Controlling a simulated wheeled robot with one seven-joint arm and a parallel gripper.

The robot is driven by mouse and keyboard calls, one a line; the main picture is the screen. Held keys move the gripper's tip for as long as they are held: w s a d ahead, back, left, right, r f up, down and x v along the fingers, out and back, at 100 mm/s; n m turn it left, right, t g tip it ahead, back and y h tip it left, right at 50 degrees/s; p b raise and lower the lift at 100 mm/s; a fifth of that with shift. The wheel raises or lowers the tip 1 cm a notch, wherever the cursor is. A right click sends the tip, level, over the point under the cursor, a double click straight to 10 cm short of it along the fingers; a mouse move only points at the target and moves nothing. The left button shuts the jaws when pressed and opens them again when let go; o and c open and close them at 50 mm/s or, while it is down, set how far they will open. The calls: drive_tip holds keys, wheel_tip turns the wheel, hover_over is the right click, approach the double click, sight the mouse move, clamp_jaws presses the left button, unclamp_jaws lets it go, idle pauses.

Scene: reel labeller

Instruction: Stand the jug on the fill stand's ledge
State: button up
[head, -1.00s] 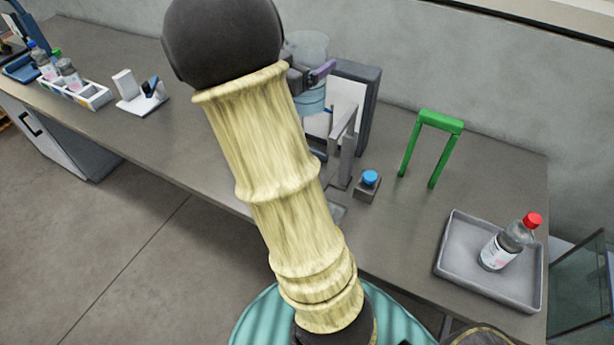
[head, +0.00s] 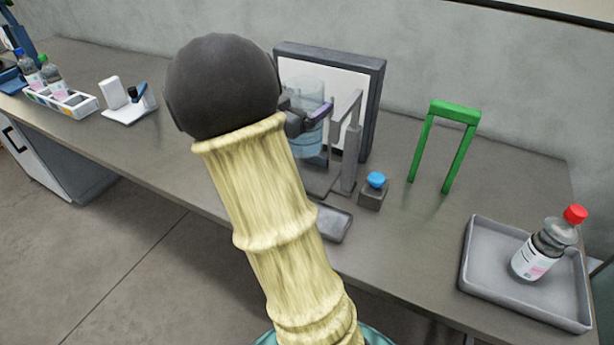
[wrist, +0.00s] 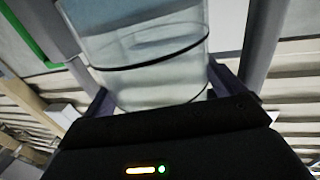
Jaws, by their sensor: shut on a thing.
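A clear, bluish jug (head: 308,138) is partly hidden behind my arm in the head view. My gripper (head: 318,112) is shut on it at mid-height. In the wrist view the jug (wrist: 150,55) fills the space between the two fingers of my gripper (wrist: 158,92), and a dark line runs around it. The fill stand (head: 349,140) is a grey frame with a white back panel (head: 352,82) in a dark border. The jug is in front of the panel, beside the grey upright. The ledge is largely hidden, and I cannot tell whether the jug touches it.
A small block with a blue knob (head: 374,188) stands right of the stand. A green arch (head: 446,140) stands further right. A grey tray (head: 478,262) holds a red-capped bottle (head: 545,246). A bottle rack (head: 62,101) and a white holder (head: 126,104) stand left. A small dark tray (head: 332,223) lies in front.

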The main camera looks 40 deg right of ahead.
sight(304, 138)
drive_tip(key=shift+f+b, duration=0.5)
drive_tip(key=shift+f, duration=2.55)
drive_tip(key=shift+f, duration=1.85)
drive_tip(key=shift+b, duration=0.3)
drive_tip(key=shift+f, duration=0.2)
drive_tip(key=o, duration=1)
drive_tip(key=shift+r, duration=0.1)
